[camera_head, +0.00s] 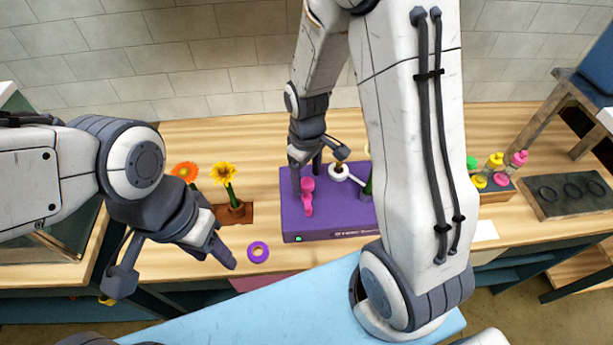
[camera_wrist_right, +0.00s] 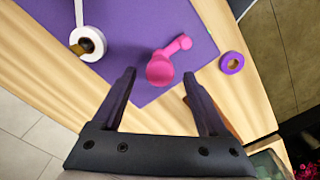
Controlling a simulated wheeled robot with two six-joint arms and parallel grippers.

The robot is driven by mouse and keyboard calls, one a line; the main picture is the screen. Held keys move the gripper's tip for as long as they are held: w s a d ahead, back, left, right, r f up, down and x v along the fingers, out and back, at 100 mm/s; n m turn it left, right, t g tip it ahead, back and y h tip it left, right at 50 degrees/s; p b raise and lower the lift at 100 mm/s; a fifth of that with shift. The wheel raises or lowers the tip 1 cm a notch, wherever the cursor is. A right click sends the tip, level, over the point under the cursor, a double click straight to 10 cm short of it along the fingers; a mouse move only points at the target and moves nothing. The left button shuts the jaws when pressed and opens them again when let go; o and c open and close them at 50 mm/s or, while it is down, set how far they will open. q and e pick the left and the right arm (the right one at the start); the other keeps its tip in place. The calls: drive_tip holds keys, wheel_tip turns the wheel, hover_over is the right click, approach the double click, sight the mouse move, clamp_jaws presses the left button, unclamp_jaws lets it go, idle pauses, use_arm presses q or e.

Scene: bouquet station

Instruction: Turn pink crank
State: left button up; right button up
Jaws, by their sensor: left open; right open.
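The pink crank (camera_head: 307,198) stands at the left part of the purple box (camera_head: 330,229) on the table. In the right wrist view the crank (camera_wrist_right: 160,69) shows a round knob and an arm leading to a smaller end. My right gripper (camera_head: 307,172) is open above and just behind the crank. In the right wrist view its two fingers lie on either side of the knob's line, and the knob shows just beyond the tips. I cannot tell whether they touch it. My left gripper (camera_head: 172,268) is open and empty at the table's front left edge.
A purple ring (camera_head: 258,252) lies on the table left of the box. Orange (camera_head: 185,171) and yellow (camera_head: 223,173) flowers stand further left. Yellow and pink bottles (camera_head: 517,158) stand at the right.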

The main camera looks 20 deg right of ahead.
drive_tip(key=shift+f, duration=0.75)
clamp_jaws()
